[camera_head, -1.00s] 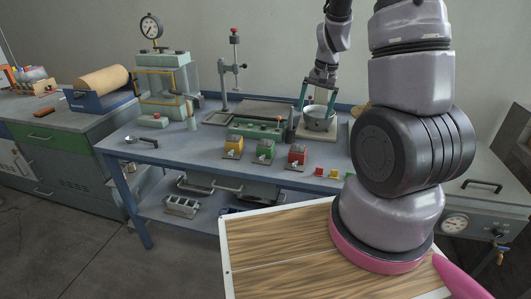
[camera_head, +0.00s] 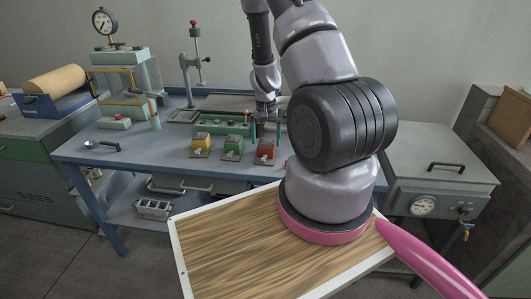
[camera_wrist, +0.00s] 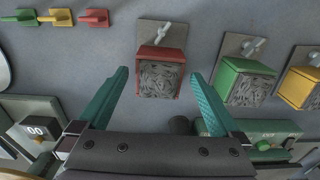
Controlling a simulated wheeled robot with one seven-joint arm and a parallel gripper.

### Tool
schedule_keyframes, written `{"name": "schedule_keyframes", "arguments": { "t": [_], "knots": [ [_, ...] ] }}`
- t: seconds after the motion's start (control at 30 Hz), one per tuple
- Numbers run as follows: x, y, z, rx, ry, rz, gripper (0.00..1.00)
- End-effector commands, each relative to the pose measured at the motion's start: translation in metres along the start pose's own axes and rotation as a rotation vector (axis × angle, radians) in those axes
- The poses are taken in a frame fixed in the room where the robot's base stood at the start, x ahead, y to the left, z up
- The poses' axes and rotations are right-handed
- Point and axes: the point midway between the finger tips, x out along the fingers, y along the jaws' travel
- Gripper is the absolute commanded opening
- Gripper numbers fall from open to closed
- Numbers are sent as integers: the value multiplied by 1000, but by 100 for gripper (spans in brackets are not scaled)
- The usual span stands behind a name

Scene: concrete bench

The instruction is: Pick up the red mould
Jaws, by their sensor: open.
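The red mould (camera_head: 266,150) stands on the blue bench at the right end of a row of three, beside the green mould (camera_head: 233,147) and the yellow mould (camera_head: 201,145). In the wrist view the red mould (camera_wrist: 161,58) has red sides and a grey, patterned face. My gripper (camera_head: 266,132) is open and empty, just behind the red mould in the head view. In the wrist view its teal fingers (camera_wrist: 160,76) are spread on either side of the red mould's near part, apparently without touching it. Their height above the bench is hard to tell.
The green mould (camera_wrist: 246,81) stands close beside one finger. Small green, yellow and red pieces (camera_wrist: 60,17) lie on the bench. A press with a dial (camera_head: 124,80) and a stand with a red knob (camera_head: 194,65) rise at the back left.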

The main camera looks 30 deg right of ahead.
Motion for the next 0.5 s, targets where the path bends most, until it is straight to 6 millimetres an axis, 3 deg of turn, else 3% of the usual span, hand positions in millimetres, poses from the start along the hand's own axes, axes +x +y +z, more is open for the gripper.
{"name": "schedule_keyframes", "arguments": {
  "t": [0.2,0.47,0.5],
  "knots": [
    [30,0,-1,1,-2,1,100],
    [33,0,-1,0,1,0,100],
    [33,0,-1,0,1,0,92]
  ]
}}
